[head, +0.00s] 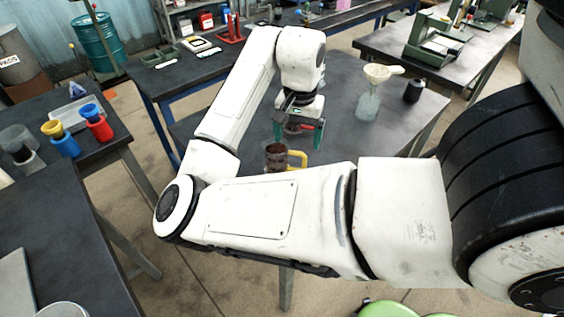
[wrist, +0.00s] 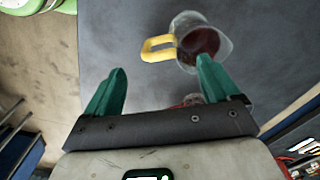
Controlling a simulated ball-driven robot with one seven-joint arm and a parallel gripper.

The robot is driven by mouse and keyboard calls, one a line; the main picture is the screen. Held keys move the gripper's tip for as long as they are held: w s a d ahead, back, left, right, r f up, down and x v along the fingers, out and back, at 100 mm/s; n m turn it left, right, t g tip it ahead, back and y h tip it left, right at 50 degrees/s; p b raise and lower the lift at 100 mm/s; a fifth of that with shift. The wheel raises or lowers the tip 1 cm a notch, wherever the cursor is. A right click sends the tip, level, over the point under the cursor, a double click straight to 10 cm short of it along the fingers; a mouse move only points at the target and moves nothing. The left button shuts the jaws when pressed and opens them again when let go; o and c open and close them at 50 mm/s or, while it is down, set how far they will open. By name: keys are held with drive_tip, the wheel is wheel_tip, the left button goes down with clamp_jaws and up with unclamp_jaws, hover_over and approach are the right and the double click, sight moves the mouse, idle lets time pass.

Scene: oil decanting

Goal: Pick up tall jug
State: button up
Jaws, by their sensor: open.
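The tall jug (head: 275,152) is clear, holds dark reddish-brown liquid and has a yellow handle. It stands on the dark table, its lower part hidden by my arm in the head view. In the wrist view the jug (wrist: 218,45) is seen from above, its handle pointing left. My gripper (head: 299,140) is open and empty, with green fingers, above the table and apart from the jug. In the wrist view the jug lies beyond the fingertips of my gripper (wrist: 161,71), mostly toward the right finger.
A glass bottle (head: 368,105) with a cream funnel (head: 379,73) and a small dark bottle (head: 413,91) stand right on the same table. A small reddish thing (wrist: 190,100), partly hidden, shows between the fingers. The left table holds blue and red containers (head: 98,124). Bare tabletop surrounds the jug.

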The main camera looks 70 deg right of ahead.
sight(297, 152)
drive_tip(key=shift+f, duration=2.6)
drive_tip(key=c, duration=1.4)
drive_tip(key=shift+c, duration=0.2)
drive_tip(key=shift+r, duration=0.15)
drive_tip(key=shift+r, duration=1.55)
drive_tip(key=s+a+r+p, duration=0.1)
drive_tip(key=s+a+r, duration=0.3)
drive_tip(key=s+r, duration=0.5)
drive_tip(key=shift+s+r, duration=0.3)
drive_tip(key=shift+s, duration=1.85)
drive_tip(key=shift+s+a, duration=0.1)
drive_tip(key=shift+a, duration=0.05)
